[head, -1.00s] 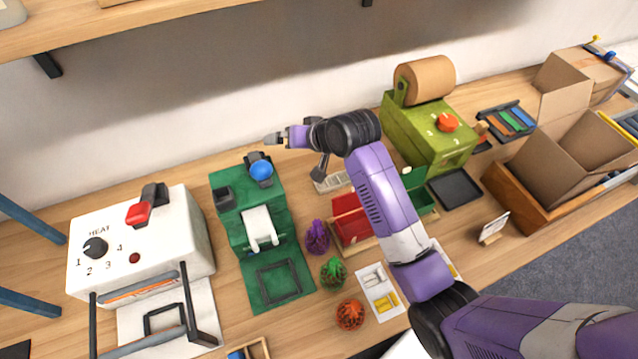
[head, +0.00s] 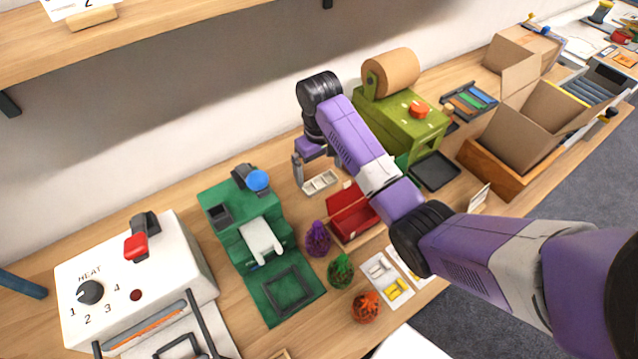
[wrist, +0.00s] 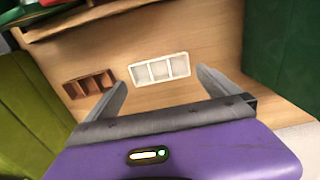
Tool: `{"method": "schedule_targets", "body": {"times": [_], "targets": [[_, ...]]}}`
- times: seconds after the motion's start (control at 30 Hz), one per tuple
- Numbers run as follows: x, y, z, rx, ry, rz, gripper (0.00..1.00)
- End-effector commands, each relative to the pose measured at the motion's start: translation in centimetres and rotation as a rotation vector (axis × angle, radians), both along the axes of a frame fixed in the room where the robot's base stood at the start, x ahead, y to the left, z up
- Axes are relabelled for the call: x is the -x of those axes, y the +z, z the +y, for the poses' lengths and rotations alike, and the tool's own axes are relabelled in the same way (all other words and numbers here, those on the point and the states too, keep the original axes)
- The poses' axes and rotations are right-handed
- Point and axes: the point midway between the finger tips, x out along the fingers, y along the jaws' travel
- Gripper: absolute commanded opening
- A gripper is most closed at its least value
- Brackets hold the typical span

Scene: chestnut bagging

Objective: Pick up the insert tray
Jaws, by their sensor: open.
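A small white insert tray (head: 320,182) with three compartments lies flat on the wooden table, beside the red bin. In the wrist view the white tray (wrist: 160,69) lies ahead of my gripper (wrist: 161,80), roughly between the directions of its two fingers. My gripper (head: 298,170) is open and empty, pointing down just left of the tray in the head view. The fingers look apart from the tray. A similar brown tray (wrist: 90,84) with compartments lies to its left in the wrist view; my arm seems to hide it in the head view.
The green press (head: 243,225) stands to the left and the lime-green roll machine (head: 405,115) to the right. The red bin (head: 352,215) and the purple spiky item (head: 317,238) are close in front. Bare table lies around the white tray.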

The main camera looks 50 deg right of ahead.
Motion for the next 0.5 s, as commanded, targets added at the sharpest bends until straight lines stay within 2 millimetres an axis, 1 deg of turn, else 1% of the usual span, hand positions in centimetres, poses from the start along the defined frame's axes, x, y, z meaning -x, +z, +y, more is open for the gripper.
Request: {"method": "schedule_targets", "body": {"times": [0.2,0.33,0.5], "targets": [[0.1,-3.1,0.0,-0.002,-0.001,0.003,1.0],[0.0,-4.0,0.0,-0.001,-0.001,0.001,1.0],[0.0,-4.1,0.0,-0.001,0.0,0.0,1.0]]}}
